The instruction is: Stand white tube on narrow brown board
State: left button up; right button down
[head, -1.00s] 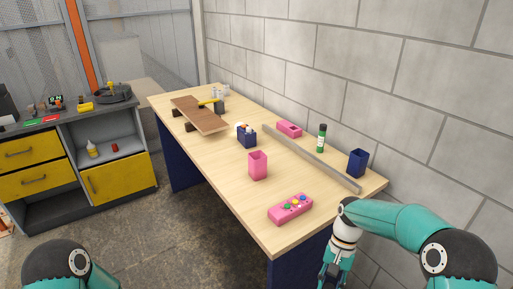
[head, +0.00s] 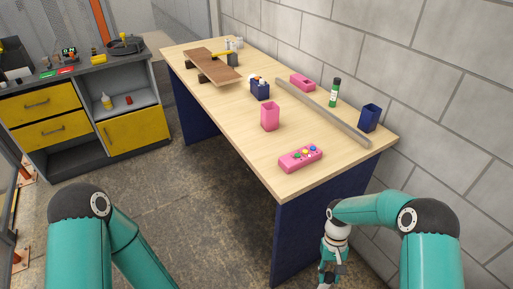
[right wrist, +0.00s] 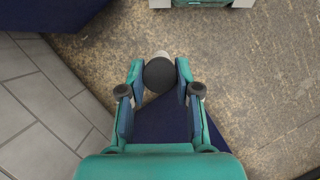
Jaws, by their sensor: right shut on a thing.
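My right gripper (head: 331,277) hangs low beside the near end of the table, below its top, partly cut off by the frame's bottom edge. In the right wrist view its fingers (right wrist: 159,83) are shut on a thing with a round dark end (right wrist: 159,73). Whitish bits show behind that end, which fits the white tube with a dark cap; most of its body is hidden. A brown board (head: 213,66) lies raised on dark supports at the table's far left. My left arm shows at lower left, its gripper out of view.
A yellow-drawer cabinet (head: 136,134) stands left. Floor between is clear.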

aim_at(223, 73)
jog(key=u, duration=0.1)
jog(key=k, duration=0.4)
jog(key=z, duration=0.9)
jog(key=i, duration=0.1)
jog(key=u, duration=2.45)
jog(key=i, duration=3.8)
jog(key=z, duration=1.5)
